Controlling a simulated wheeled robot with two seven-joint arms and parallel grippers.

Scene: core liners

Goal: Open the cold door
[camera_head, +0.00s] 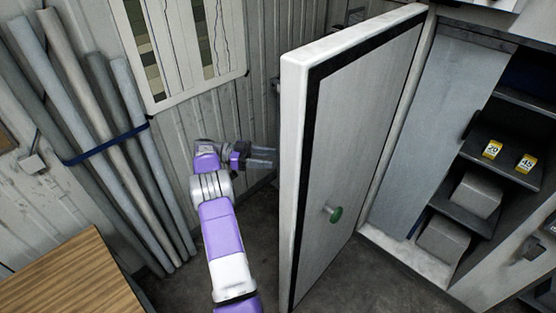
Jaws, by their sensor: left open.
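The cold door (355,150) is a thick white slab with a black seal around its inner face. It stands swung wide open, hinged on the right at the cold store's frame. A green knob (335,214) sits on its inner face. My left gripper (272,157) is on the left, outer side of the door, with its fingers pointing right toward the door's outer face. The fingers are apart and I see nothing between them. I cannot tell whether the tips touch the door, whose edge is just beside them. My right gripper is not in view.
Inside the cold store are dark shelves (505,155) with grey boxes (475,195) and yellow number tags. Several grey tubes (95,110) strapped in blue lean on the left wall. A wooden table (70,280) is at the lower left. A chart (190,45) hangs behind.

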